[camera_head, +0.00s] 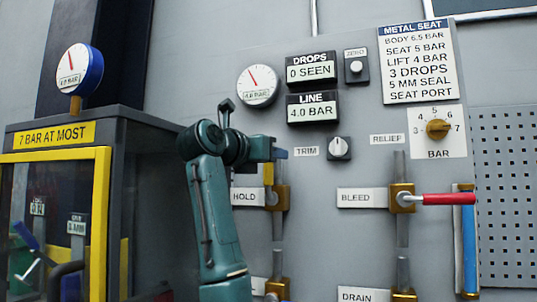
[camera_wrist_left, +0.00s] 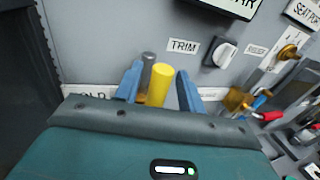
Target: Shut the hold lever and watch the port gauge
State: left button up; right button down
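The HOLD label (camera_head: 246,197) sits beside a brass valve (camera_head: 279,198) on a vertical pipe. Its yellow lever (camera_head: 268,174) shows partly behind my left gripper (camera_head: 279,153) and points upward. In the left wrist view the yellow lever (camera_wrist_left: 160,84) stands between the blue fingers of my open left gripper (camera_wrist_left: 158,86), beside the grey pipe. I cannot tell whether a finger touches it. My right gripper is out of view.
A BLEED valve (camera_head: 401,198) with a red lever (camera_head: 449,199) pointing right is to the right. The TRIM knob (camera_head: 340,148) and LINE display (camera_head: 313,108), reading 4.0 BAR, are nearby. A yellow-framed cabinet (camera_head: 104,220) stands at left. DROPS (camera_head: 311,68) reads 0 SEEN.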

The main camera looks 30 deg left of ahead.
pick_arm(q)
grip_shut()
dwell(0.3)
dwell(0.4)
